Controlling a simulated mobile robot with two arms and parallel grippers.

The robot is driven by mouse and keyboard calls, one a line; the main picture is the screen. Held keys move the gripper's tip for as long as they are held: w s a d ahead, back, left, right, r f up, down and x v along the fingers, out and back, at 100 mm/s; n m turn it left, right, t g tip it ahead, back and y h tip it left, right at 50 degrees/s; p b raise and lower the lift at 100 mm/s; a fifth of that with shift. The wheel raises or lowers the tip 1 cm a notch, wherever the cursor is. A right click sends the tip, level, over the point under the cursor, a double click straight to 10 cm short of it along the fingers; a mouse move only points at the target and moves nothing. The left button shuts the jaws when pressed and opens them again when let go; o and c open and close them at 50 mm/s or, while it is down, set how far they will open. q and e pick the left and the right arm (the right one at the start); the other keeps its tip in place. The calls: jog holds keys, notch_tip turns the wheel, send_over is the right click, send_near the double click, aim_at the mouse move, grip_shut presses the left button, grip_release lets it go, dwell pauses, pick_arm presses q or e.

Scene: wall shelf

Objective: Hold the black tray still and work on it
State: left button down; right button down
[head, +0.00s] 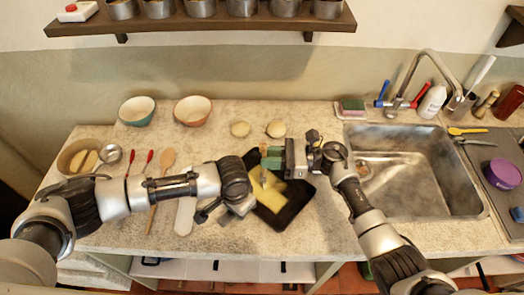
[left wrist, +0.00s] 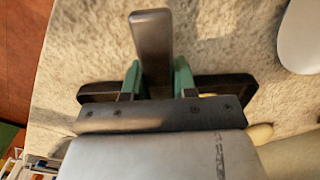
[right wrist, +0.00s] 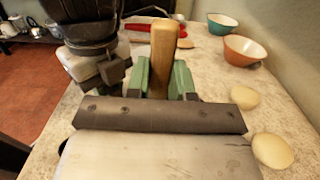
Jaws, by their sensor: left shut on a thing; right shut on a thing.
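The black tray (head: 292,208) lies on the counter between my arms, with yellow pieces (head: 268,190) on it. My left gripper (head: 241,206) is at the tray's near left side. In the left wrist view its green fingers are shut on a dark bar at the tray's rim (left wrist: 238,86); the bar appears to be part of the tray. My right gripper (head: 271,157) is over the tray's far part. In the right wrist view it is shut on a wooden handle (right wrist: 164,55), which stands up between the green fingers. The tool's lower end is hidden.
Two bowls (head: 137,111) and two round pale items (head: 275,129) stand behind the tray. Spoons (head: 161,170) and a brown bowl (head: 72,155) are at left. The sink (head: 440,185) is at right. A shelf with pots (head: 200,24) hangs above.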

jog(key=shift+s+d, duration=2.75)
jog(key=shift+d, duration=0.4)
jog(key=shift+w+a, duration=5.25)
jog(key=shift+w, duration=0.2)
notch_tip(320, 180, up, 8)
